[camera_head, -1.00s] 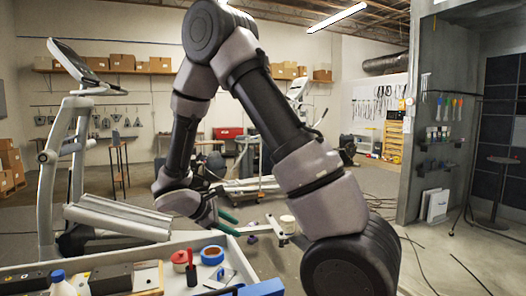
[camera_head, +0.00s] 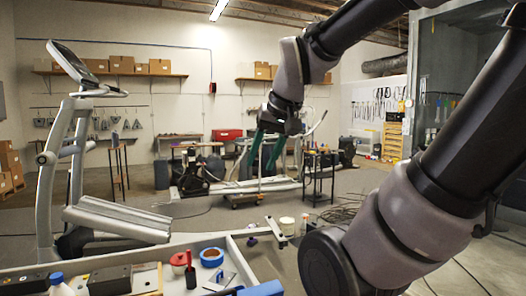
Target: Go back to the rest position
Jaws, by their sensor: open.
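My gripper (camera_head: 259,167) is in the middle of the head view, raised well above the floor, with its green fingers pointing down. The fingers are apart and nothing shows between them. My arm comes in from the right side and reaches up and over to it.
A workbench (camera_head: 236,254) at the front left holds a blue tape roll (camera_head: 211,257), a red item (camera_head: 180,260) and a blue-capped bottle (camera_head: 59,285). Open floor lies beyond; carts and equipment stand at the back.

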